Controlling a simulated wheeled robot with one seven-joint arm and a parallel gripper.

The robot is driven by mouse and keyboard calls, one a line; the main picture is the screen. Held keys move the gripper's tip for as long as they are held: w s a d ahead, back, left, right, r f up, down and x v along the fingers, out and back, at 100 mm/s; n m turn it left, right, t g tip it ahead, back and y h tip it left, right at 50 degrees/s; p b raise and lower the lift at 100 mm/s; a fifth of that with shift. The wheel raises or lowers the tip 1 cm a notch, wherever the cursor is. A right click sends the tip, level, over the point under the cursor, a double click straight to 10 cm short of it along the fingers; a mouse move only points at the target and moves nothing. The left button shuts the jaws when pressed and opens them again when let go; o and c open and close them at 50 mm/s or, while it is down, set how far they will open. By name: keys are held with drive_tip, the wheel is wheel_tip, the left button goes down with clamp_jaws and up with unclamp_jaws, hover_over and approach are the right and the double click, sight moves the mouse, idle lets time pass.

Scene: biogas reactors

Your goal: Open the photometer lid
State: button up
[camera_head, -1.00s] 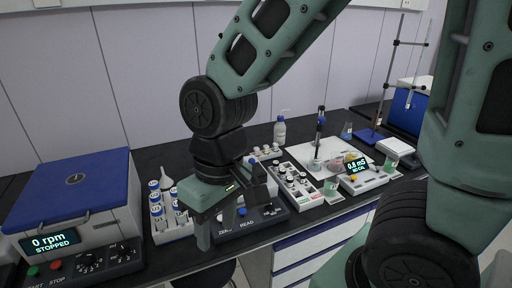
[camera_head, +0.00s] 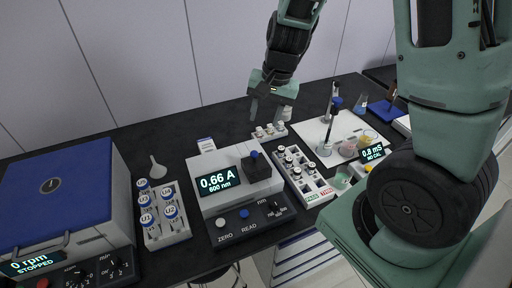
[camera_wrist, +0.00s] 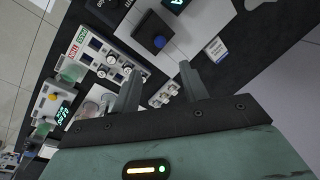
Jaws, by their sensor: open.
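The photometer (camera_head: 217,200) is a white box on the bench with a lit display reading 0.66 A, 600 nm. Its black lid (camera_head: 258,168) with a blue knob on top sits at the box's right side and looks closed. In the wrist view, the lid (camera_wrist: 149,36) and its blue knob show at the top, beyond the fingers. My gripper (camera_head: 267,111) is open and empty. It is above the back of the bench, behind and slightly right of the lid, apart from it. Its two fingers show in the wrist view (camera_wrist: 158,90).
A small rack of white-capped vials (camera_head: 270,133) stands below my gripper. A larger vial rack (camera_head: 307,178) is right of the photometer.

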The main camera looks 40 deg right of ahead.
sight(255, 152)
drive_tip(key=f, duration=0.4)
drive_tip(key=w+a+f, duration=0.1)
drive_tip(key=f, duration=0.3)
drive_tip(key=a+f+b, duration=0.1)
drive_tip(key=f, duration=0.4)
drive_tip(key=shift+w+f, duration=0.1)
drive_tip(key=shift+w, duration=0.3)
